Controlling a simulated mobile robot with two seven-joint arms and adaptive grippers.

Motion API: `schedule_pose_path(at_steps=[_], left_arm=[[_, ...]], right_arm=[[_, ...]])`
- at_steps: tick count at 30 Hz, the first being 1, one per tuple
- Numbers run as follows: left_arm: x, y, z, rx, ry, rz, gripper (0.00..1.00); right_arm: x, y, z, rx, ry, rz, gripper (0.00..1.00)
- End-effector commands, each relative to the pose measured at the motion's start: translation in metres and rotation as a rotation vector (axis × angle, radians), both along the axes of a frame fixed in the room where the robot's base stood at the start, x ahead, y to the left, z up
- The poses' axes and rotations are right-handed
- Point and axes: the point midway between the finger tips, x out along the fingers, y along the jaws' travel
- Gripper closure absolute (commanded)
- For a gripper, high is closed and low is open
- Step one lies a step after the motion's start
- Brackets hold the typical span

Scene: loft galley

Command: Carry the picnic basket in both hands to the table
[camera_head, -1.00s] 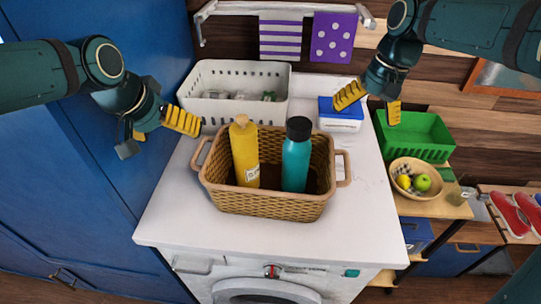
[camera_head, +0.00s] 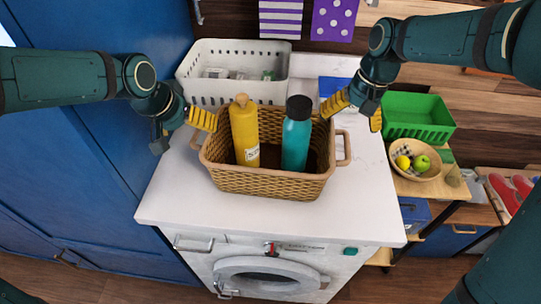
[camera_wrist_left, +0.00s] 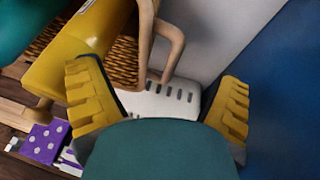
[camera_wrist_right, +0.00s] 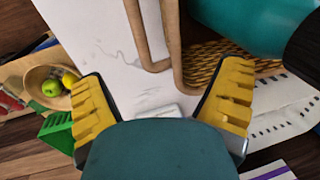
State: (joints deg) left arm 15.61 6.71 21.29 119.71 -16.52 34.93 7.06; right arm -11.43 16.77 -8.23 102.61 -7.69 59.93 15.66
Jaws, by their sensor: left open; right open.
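The brown wicker picnic basket (camera_head: 268,183) stands on a white countertop, holding a yellow bottle (camera_head: 244,130) and a teal bottle with a black cap (camera_head: 296,140). My left gripper (camera_head: 180,132) is open above and behind the basket's left handle (camera_head: 196,140). In the left wrist view that handle (camera_wrist_left: 172,50) shows ahead, between the open fingers. My right gripper (camera_head: 354,112) is open above and behind the right handle (camera_head: 346,148). In the right wrist view that handle (camera_wrist_right: 150,45) lies ahead between the open fingers. Neither gripper touches the basket visibly. I cannot identify the table.
A white perforated crate (camera_head: 200,75) stands behind the basket, and a blue-lidded box (camera_head: 330,86) is partly hidden by my right gripper. Right of the counter are a green crate (camera_head: 418,117) and a fruit bowl (camera_head: 425,172). A blue cabinet (camera_head: 90,160) borders the left. The counter front (camera_head: 260,216) is clear.

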Motion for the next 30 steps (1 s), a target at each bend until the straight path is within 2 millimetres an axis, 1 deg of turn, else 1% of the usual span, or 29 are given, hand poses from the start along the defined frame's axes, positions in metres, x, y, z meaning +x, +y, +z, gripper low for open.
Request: schedule_pose_path(at_steps=[1, 3, 9, 15, 23, 24, 26, 27, 29, 30], left_arm=[[0.003, -0.003, -0.010, -0.002, 0.005, -0.002, 0.08], [0.007, -0.005, -0.020, -0.001, 0.005, -0.002, 0.08], [0.016, -0.011, -0.042, 0.000, 0.003, -0.001, 0.08], [0.019, -0.014, -0.051, 0.000, 0.001, 0.000, 0.08], [0.020, -0.013, -0.051, 0.000, 0.000, 0.001, 0.08], [0.020, -0.013, -0.051, 0.000, 0.000, 0.001, 0.10], [0.020, -0.013, -0.051, 0.000, 0.000, 0.001, 0.31], [0.020, -0.013, -0.051, 0.000, 0.000, 0.001, 0.45], [0.020, -0.013, -0.051, 0.000, 0.000, 0.001, 0.66], [0.020, -0.013, -0.051, 0.000, 0.000, 0.001, 0.80]], right_arm=[[0.000, 0.002, -0.009, -0.001, 0.003, 0.000, 0.08], [0.000, 0.004, -0.021, -0.001, 0.003, 0.001, 0.08], [0.001, 0.009, -0.045, -0.001, 0.002, -0.001, 0.08], [0.002, 0.010, -0.055, 0.000, 0.000, -0.001, 0.08], [0.002, 0.011, -0.055, 0.000, 0.000, 0.000, 0.08], [0.002, 0.011, -0.055, 0.000, 0.000, 0.000, 0.10], [0.002, 0.011, -0.055, 0.000, -0.001, 0.000, 0.31], [0.002, 0.011, -0.055, 0.000, -0.001, 0.000, 0.45], [0.002, 0.011, -0.055, 0.000, -0.001, 0.000, 0.66], [0.002, 0.011, -0.055, 0.000, -0.001, 0.000, 0.80]])
